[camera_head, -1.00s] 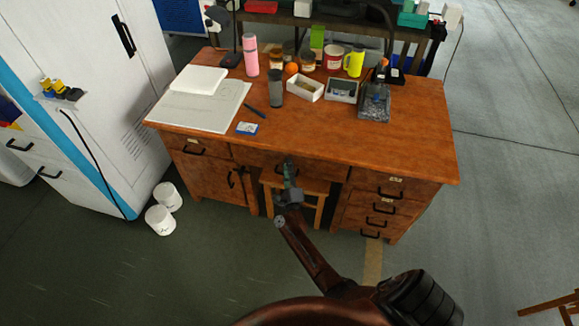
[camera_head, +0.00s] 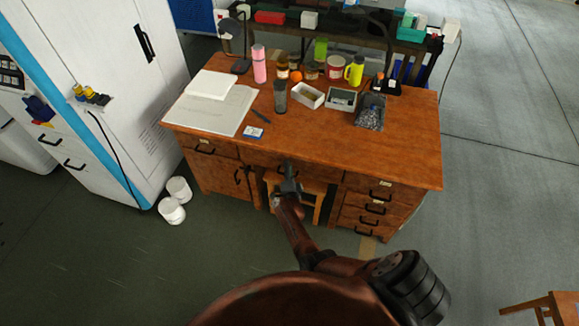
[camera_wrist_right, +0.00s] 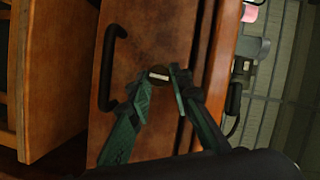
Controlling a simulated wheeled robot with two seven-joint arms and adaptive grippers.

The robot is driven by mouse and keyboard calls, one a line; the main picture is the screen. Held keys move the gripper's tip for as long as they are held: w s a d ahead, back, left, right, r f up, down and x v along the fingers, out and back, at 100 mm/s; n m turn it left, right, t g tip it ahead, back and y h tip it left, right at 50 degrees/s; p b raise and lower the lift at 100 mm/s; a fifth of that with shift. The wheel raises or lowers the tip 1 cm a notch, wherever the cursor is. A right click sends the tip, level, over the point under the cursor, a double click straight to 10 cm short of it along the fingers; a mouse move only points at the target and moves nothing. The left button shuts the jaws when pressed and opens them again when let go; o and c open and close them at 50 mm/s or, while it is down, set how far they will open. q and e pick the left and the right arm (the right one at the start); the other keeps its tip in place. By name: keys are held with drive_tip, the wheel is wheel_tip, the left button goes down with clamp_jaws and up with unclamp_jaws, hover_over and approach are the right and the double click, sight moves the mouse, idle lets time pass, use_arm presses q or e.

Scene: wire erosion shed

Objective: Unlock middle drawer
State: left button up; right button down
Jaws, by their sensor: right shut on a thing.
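The desk's middle drawer (camera_head: 318,172) is a wooden front above the knee space, and it looks closed. In the right wrist view its front (camera_wrist_right: 150,35) carries a dark bar handle (camera_wrist_right: 107,70). Beside the handle is a small round lock (camera_wrist_right: 159,72) with a pale slot across it. My right gripper (camera_head: 289,182) is at the middle drawer front. In the right wrist view its green fingertips (camera_wrist_right: 160,80) sit on either side of the lock, shut on it. The fingers partly cover the lock, and its turn position is hard to tell. My left gripper is out of view.
A wooden stool (camera_head: 300,190) stands under the middle drawer; its edge (camera_wrist_right: 45,80) is close at left in the wrist view. Side drawers (camera_head: 375,205) flank the knee space. Bottles, boxes and papers cover the desk top (camera_head: 215,135). White tubs (camera_head: 172,210) stand on the floor at left.

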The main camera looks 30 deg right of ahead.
drive_tip(key=shift+n+p, duration=0.3)
drive_tip(key=shift+p, duration=0.05)
idle(0.3)
